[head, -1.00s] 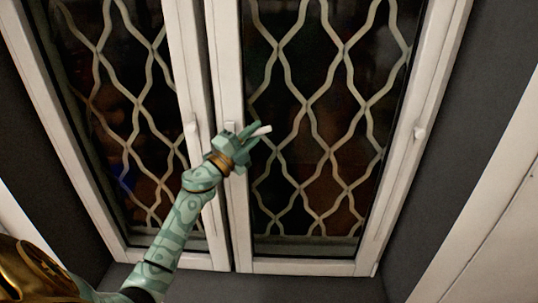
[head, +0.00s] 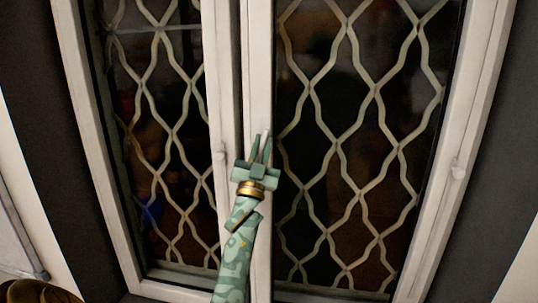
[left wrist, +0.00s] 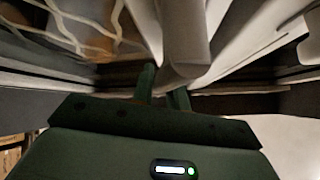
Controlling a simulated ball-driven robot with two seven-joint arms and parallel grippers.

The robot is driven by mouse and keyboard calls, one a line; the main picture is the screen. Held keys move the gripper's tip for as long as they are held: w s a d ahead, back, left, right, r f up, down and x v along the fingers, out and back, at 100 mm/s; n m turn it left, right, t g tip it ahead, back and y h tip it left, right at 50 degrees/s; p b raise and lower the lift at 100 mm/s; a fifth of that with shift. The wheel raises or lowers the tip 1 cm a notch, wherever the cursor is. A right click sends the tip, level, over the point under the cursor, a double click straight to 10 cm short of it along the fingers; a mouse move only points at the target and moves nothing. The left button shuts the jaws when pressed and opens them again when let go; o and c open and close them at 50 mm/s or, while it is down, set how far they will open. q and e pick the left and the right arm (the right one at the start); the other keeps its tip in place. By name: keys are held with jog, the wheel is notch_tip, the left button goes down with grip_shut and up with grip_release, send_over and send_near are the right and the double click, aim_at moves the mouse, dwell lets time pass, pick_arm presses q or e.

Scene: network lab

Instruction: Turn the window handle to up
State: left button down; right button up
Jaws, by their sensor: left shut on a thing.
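The window handle (head: 266,135) is a white lever on the middle frame, and its tip now points up. My left gripper (head: 260,149) is shut on it, with its green fingers also pointing up along the frame. The fingers hide most of the lever and its base. In the left wrist view the handle (left wrist: 184,50) is a pale grey bar whose end lies at the fingers of my left gripper (left wrist: 164,88). My right gripper is in neither view.
The handle is on the right window sash (head: 258,80). The left sash (head: 219,95) stands beside it with a small knob (head: 220,150). Another small knob (head: 458,172) is on the right frame. Curved lattice bars (head: 375,90) cross the dark panes.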

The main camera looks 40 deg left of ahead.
pick_arm(q)
jog(key=shift+s+a+r+n+g+y, duration=0.1)
jog(key=shift+s+a+n+g+y, duration=0.15)
jog(key=shift+n+g+y, duration=0.8)
jog(key=shift+s+a+n+g+y, duration=0.1)
jog(key=shift+a+n+g+y, duration=0.4)
jog(key=shift+n+y, duration=1.1)
jog(key=shift+s+a+r+n+g+y, duration=0.15)
jog(key=shift+n+g+y, duration=0.7)
jog(key=shift+n, duration=0.9)
jog(key=shift+s+a+f, duration=0.1)
jog(key=c, duration=1.5)
grip_release()
jog(key=shift+o, duration=0.6)
jog(key=shift+a, duration=0.1)
jog(key=shift+f, duration=0.1)
